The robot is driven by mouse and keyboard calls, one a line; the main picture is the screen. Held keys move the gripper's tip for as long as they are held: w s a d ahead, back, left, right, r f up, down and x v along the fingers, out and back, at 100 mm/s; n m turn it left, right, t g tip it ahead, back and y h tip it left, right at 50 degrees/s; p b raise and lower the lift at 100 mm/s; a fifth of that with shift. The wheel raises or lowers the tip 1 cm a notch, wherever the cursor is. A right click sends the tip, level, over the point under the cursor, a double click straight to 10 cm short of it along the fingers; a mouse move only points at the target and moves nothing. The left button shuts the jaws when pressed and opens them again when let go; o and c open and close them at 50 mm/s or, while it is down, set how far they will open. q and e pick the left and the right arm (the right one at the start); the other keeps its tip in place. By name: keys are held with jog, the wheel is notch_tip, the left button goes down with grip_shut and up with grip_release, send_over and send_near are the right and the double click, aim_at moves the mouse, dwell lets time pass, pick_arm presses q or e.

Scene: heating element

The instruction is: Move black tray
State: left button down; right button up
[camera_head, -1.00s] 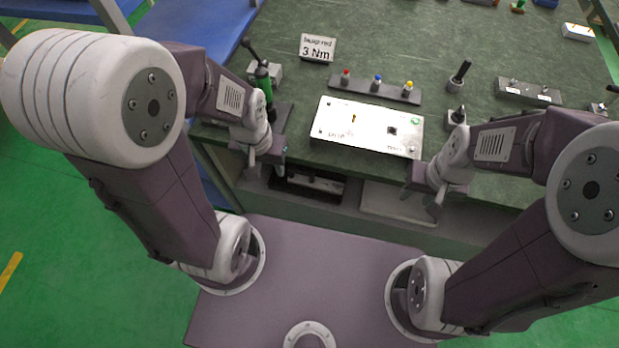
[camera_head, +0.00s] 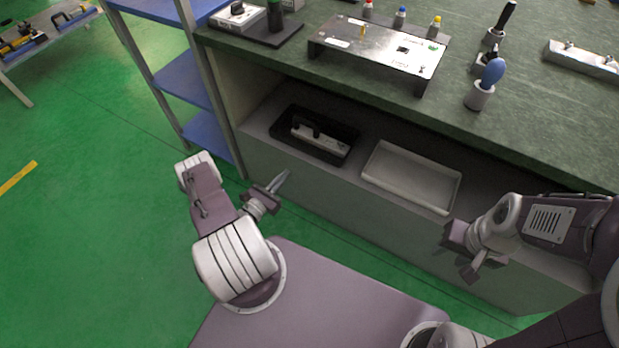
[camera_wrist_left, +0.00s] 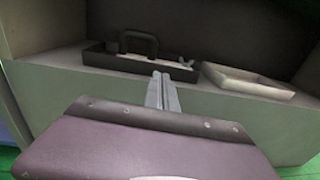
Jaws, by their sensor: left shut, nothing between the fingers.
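The black tray (camera_head: 285,121) sits on the shelf under the workbench, at the left, with a pale heating part and a black handle in it. It also shows in the left wrist view (camera_wrist_left: 100,58), beyond my fingers. My left gripper (camera_head: 281,181) is shut and empty, in front of the cabinet and below the tray, apart from it. In the left wrist view its fingers (camera_wrist_left: 162,90) are together and point toward the tray. My right gripper (camera_head: 470,262) is in front of the cabinet at the right, away from the tray; its fingers look spread with nothing between.
A white tray (camera_head: 412,177) lies right of the black tray on the same shelf. The green worktop (camera_head: 350,82) overhangs the shelf. A metal plate (camera_head: 378,45) stands on the worktop. A blue shelf rack (camera_head: 184,82) stands at the left.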

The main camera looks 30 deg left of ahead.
pick_arm(q)
jog(key=s+a+f+n+y, duration=0.1)
jog(key=f+y, duration=0.1)
jog(key=b, duration=0.4)
send_near(304, 147)
jog(key=w, duration=0.6)
jog(key=shift+d+f, duration=0.15)
jog(key=shift+w, duration=0.4)
pick_arm(e)
notch_tip(304, 147, down, 5)
jog(key=shift+d+r, duration=0.1)
